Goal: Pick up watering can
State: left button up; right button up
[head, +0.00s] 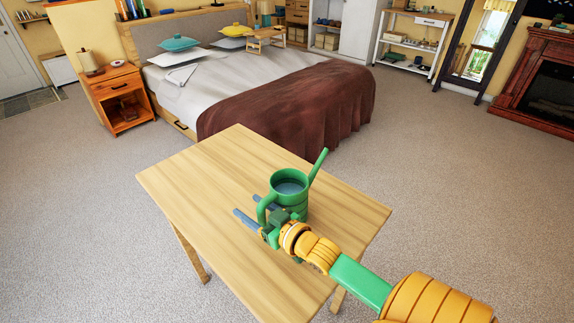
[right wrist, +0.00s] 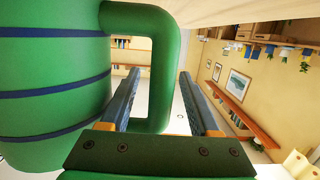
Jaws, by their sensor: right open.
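The green watering can (head: 291,195) stands upright on the wooden table (head: 220,160), with its spout up to the right and its handle towards my right gripper. My right gripper (head: 247,206) is open at the can's handle side. In the right wrist view, the can's body (right wrist: 50,75) with blue bands fills the left. Its looped handle (right wrist: 162,60) passes between the two spread fingers of the gripper (right wrist: 160,73). A gap shows between the handle and the right finger. My left gripper is not in view.
The rest of the tabletop is bare. A bed (head: 225,75) with a brown blanket (head: 290,105) stands behind the table, and an orange nightstand (head: 122,100) is at the far left. Open carpet (head: 70,200) surrounds the table.

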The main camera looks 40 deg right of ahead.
jog(key=shift+s, duration=0.1)
jog(key=shift+c, duration=0.4)
grip_shut()
jog(key=shift+r, duration=0.15)
dwell(0.7)
